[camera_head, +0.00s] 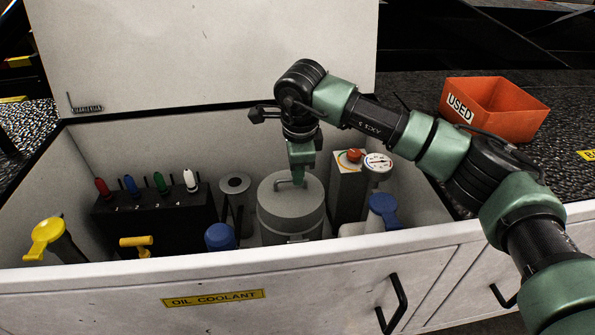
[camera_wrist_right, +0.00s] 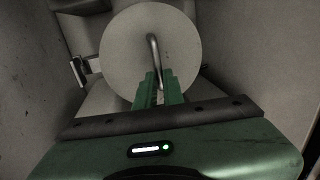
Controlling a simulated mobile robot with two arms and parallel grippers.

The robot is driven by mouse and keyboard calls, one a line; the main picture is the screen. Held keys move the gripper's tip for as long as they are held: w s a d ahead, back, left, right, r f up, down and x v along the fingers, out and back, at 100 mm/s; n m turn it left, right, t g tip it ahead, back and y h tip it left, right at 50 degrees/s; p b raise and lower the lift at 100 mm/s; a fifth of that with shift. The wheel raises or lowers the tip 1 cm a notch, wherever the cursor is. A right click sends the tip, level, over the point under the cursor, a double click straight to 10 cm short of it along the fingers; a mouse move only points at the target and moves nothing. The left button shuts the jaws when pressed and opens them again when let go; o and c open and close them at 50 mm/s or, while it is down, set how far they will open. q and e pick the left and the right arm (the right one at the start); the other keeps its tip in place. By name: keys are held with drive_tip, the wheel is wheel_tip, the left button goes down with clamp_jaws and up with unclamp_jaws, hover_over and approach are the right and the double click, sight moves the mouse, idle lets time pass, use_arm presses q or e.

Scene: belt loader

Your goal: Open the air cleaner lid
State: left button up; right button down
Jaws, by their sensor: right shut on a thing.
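The air cleaner (camera_head: 290,215) is a grey cylinder standing in the open bay, with a round flat lid (camera_head: 272,190) on top. The lid lies on the cylinder and has a thin bent handle. In the right wrist view the lid (camera_wrist_right: 133,40) fills the upper middle, and its handle (camera_wrist_right: 153,52) runs down to my fingers. My right gripper (camera_head: 298,178) points down at the lid and is shut on the handle. In the right wrist view its green fingers (camera_wrist_right: 158,88) meet the handle's near end. A latch (camera_wrist_right: 79,70) shows beside the cylinder. My left gripper is not in view.
A black block with coloured plugs (camera_head: 155,222), a yellow cap (camera_head: 47,233), a yellow handle (camera_head: 136,243) and a blue cap (camera_head: 220,236) stand left. A gauge (camera_head: 378,163), red knob (camera_head: 354,155) and blue-capped filler (camera_head: 384,209) stand right. An orange USED bin (camera_head: 495,107) sits outside the bay.

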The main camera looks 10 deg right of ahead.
drive_tip(key=shift+r, duration=0.1)
idle(0.5)
